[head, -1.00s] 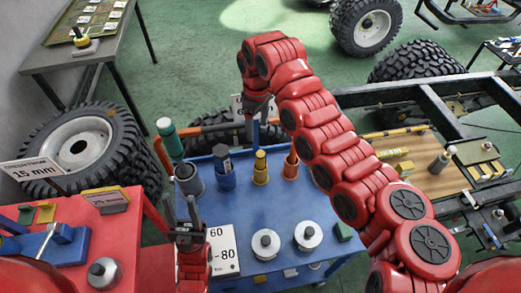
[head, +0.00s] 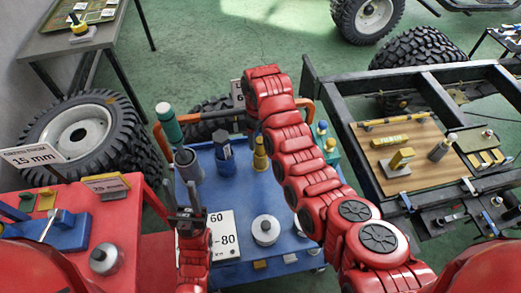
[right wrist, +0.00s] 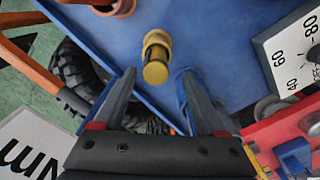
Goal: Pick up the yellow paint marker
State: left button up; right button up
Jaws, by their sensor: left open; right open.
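The yellow paint marker appears to be the yellow cylinder (head: 260,154) standing on the blue table, right of the blue holder; part of it is hidden by my right arm. In the right wrist view the yellow cylinder (right wrist: 155,62) stands just beyond the fingertips, roughly centred between them; whether it is one piece or a marker in a holder is unclear. My right gripper (right wrist: 158,82) is open and empty; in the head view my arm hides it. My left gripper (head: 182,190) is open and empty over the blue table's left edge.
A black chassis frame (head: 335,108) stands right.

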aim_at(261, 145)
jog(key=f+p, duration=0.2)
jog(key=f, duration=0.1)
jog(key=shift+d+f+p, duration=0.35)
jog(key=shift+f+p, duration=0.05)
jog(key=shift+w+f, duration=0.15)
jog(key=shift+f, duration=0.5)
grip_shut()
